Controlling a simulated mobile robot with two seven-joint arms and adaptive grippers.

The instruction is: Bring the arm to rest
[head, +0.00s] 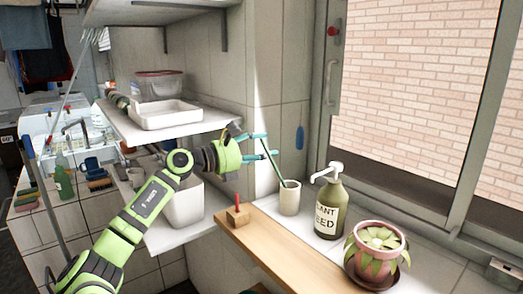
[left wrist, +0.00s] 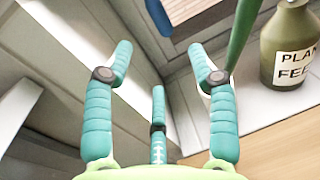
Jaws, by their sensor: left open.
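My left arm (head: 134,214) reaches in from the lower left in the head view. Its left gripper (head: 262,145) is open, with teal fingers pointing right beside the tiled wall corner. In the left wrist view the fingers of the left gripper (left wrist: 165,75) are spread with nothing between them. A green stick (head: 271,160) stands tilted in a pale cup (head: 289,198) close to the fingertips. The stick also shows in the left wrist view (left wrist: 241,35), just beyond the right finger; I cannot tell if they touch. My right gripper is not in view.
A plant feed bottle (head: 329,207) and a potted plant (head: 376,250) stand right of the cup. A wooden board (head: 275,247) with a small block (head: 238,216) lies in front. Shelves (head: 178,129) with a white tray (head: 165,115) and a white bin (head: 184,205) surround the arm.

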